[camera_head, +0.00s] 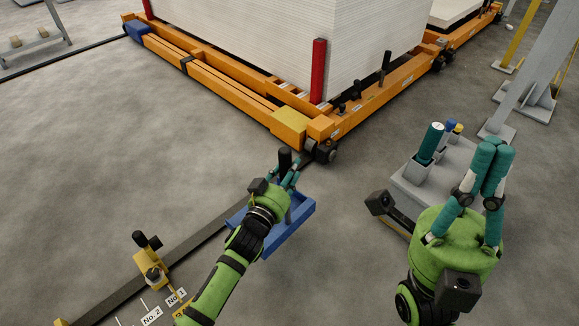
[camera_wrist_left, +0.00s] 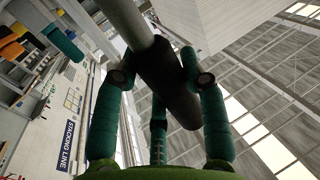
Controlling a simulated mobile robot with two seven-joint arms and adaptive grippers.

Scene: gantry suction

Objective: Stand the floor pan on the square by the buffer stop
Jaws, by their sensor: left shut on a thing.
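The floor pan (camera_head: 297,228) is a blue tray with an upright grey post and a black grip (camera_head: 285,158). My left gripper (camera_head: 287,172) is shut around the grip, which shows between its teal fingers in the left wrist view (camera_wrist_left: 168,82). My arm hides part of the pan; whether it touches the floor I cannot tell. A yellow block with black knobs (camera_head: 150,262), seemingly the buffer stop, stands at the dark rail, lower left. The square is not clearly visible; a bit of yellow (camera_head: 184,309) shows beside my left forearm. My right gripper (camera_head: 489,150) is empty, its fingertips together.
An orange gantry frame (camera_head: 225,88) with a white stack (camera_head: 290,40) stands behind the pan. A grey stand (camera_head: 412,180) with coloured cylinders is at the right. A dark rail (camera_head: 195,240) runs along the floor. Labels No. 1 (camera_head: 176,297) and No. 2 (camera_head: 152,316) lie lower left.

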